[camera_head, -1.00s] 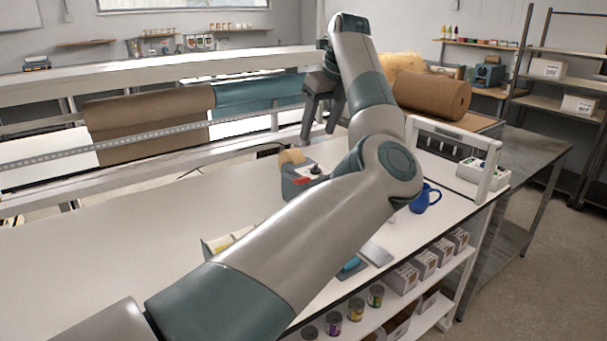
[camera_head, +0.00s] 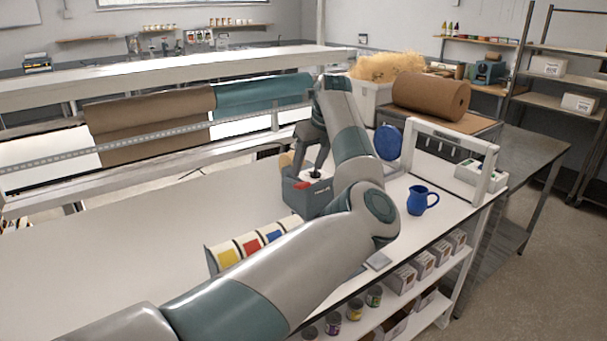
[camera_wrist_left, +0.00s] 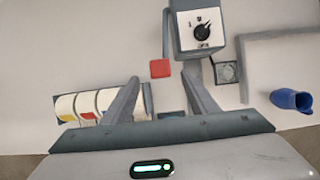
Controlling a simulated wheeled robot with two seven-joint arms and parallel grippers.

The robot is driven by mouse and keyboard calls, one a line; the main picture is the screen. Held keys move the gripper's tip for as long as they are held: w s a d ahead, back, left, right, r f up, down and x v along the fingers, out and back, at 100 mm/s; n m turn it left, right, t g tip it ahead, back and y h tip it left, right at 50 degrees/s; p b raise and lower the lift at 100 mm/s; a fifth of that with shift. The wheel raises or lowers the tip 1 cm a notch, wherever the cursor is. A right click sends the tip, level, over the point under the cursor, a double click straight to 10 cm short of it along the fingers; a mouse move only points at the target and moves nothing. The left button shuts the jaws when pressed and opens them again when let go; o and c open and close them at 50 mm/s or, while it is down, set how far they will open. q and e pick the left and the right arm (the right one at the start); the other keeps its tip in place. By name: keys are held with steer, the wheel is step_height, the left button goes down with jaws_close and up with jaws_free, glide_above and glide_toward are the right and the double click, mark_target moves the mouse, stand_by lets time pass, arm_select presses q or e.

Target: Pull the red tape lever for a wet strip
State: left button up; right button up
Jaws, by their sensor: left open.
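The tape dispenser (camera_head: 315,198) is a grey box on the white bench, with a black knob (camera_wrist_left: 203,32) on its face. Its red lever (camera_head: 302,185) sticks out beside the box; in the left wrist view the red lever (camera_wrist_left: 160,68) shows between and just beyond my fingertips. My left gripper (camera_head: 309,168) is open and empty, fingers pointing down over the dispenser. In the left wrist view its fingers (camera_wrist_left: 161,72) are spread to either side of the lever; I cannot tell whether they touch it. A tan roll (camera_head: 285,161) is partly hidden behind the gripper. My right gripper is not in view.
A holder with coloured label rolls (camera_head: 228,257) stands left of the dispenser. A blue mug (camera_head: 416,202) stands to its right, near a white frame (camera_head: 450,130). My left arm crosses the bench. The left part of the bench (camera_head: 110,255) is clear.

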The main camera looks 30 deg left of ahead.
mark_target(302, 183)
arm_select(q)
steer(key=p+x, duration=0.2)
steer(key=x, duration=0.3)
steer(key=shift+a, duration=0.15)
steer(key=shift+x, duration=0.8)
steer(key=shift+f, duration=0.1)
jaws_close()
